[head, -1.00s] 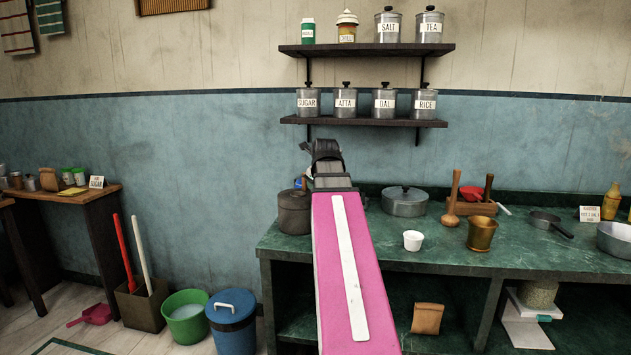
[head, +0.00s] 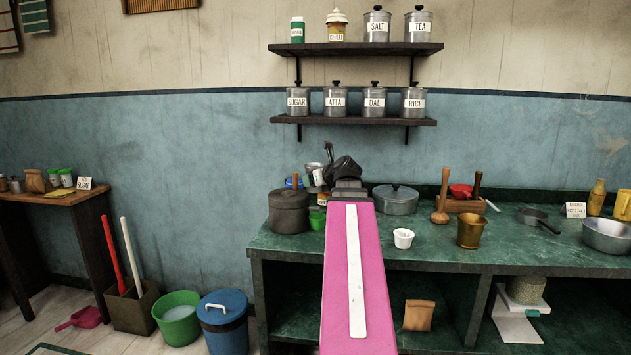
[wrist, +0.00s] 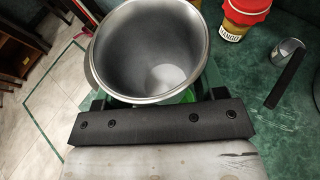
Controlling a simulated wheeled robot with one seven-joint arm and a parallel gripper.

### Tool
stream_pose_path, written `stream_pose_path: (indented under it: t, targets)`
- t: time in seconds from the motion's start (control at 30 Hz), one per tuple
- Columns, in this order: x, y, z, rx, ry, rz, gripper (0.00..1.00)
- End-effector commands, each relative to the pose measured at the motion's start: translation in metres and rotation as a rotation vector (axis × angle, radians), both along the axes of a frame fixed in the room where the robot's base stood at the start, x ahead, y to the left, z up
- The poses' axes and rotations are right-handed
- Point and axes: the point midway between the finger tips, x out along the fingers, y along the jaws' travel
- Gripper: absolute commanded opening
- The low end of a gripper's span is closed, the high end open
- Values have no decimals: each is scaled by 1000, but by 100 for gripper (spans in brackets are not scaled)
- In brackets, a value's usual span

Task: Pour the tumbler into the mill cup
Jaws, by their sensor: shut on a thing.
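My gripper (head: 342,172) is above the left part of the green counter. In the wrist view my gripper (wrist: 155,92) is shut on a wide steel tumbler (wrist: 93,62), whose mouth faces the camera. Its inside is grey with a pale patch at the bottom; I cannot tell whether that is contents. In the head view the arm and gripper mostly hide the tumbler. I cannot tell surely which vessel is the mill cup. A green cup (head: 317,220) stands on the counter just left of my arm, and a small white cup (head: 403,238) stands to its right.
A dark lidded pot (head: 289,212) stands left of the green cup. A lidded steel pot (head: 396,200) and a brass mortar (head: 470,231) are to the right.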

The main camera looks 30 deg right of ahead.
Motion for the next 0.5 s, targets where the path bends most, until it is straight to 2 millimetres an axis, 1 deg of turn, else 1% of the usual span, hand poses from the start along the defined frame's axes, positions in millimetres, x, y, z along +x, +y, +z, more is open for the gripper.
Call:
stream_pose_path:
  t: [0.13,0.27,0.5]
  targets:
    - [0,0,1,0,0,0,39]
    - [0,0,6,-1,0,0,39]
    - [1,0,26,-2,1,0,39]
